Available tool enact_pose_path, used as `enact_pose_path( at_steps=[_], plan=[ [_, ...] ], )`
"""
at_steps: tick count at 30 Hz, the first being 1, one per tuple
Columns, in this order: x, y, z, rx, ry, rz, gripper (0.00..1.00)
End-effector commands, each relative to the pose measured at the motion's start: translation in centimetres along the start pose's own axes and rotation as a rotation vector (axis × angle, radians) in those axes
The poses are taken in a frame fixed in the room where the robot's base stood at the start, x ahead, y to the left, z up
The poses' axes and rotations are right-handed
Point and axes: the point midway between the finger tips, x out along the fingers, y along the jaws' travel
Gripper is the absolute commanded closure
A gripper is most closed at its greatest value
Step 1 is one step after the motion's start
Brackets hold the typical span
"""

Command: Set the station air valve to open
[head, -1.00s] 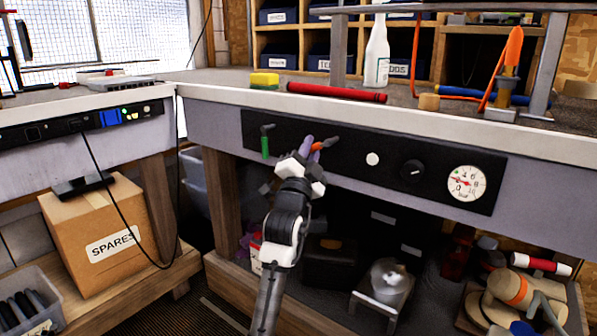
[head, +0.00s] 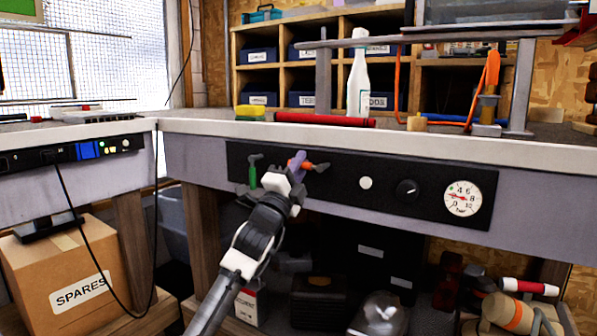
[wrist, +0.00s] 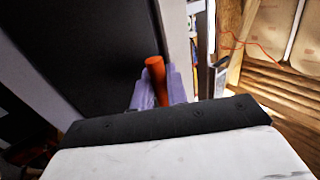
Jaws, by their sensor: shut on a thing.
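A black panel (head: 340,184) on the bench front carries two lever valves. The left lever has a green handle (head: 252,176) hanging down. The other has an orange handle (head: 308,166) and a grey end pointing right; I see no readable label on either valve. My gripper (head: 297,162) is at the orange handle, with its purple fingers partly hiding it. In the wrist view, the orange handle (wrist: 155,69) stands between the purple fingers of my gripper (wrist: 156,92), which are shut on it.
Right of the levers are a white button (head: 366,183), a black knob (head: 406,191) and a pressure gauge (head: 462,198). The bench top (head: 380,137) overhangs the panel. A cardboard SPARES box (head: 70,262) stands at lower left. A red tube (head: 325,120) lies on the bench.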

Motion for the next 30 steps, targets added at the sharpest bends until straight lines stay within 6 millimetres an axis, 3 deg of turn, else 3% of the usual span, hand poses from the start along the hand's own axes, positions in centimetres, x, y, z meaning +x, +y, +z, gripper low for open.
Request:
enact_pose_path(
  at_steps=[14,15,25,30],
  plan=[
    [0.2,-0.1,0.2,0.013,0.002,0.004,1.00],
    [0.2,-0.1,0.2,0.013,0.002,0.003,0.80],
    [-0.1,-0.1,0.1,0.012,0.004,0.001,0.79],
    [-2.3,-0.1,0.2,0.011,0.002,0.001,0.79]
  ],
)
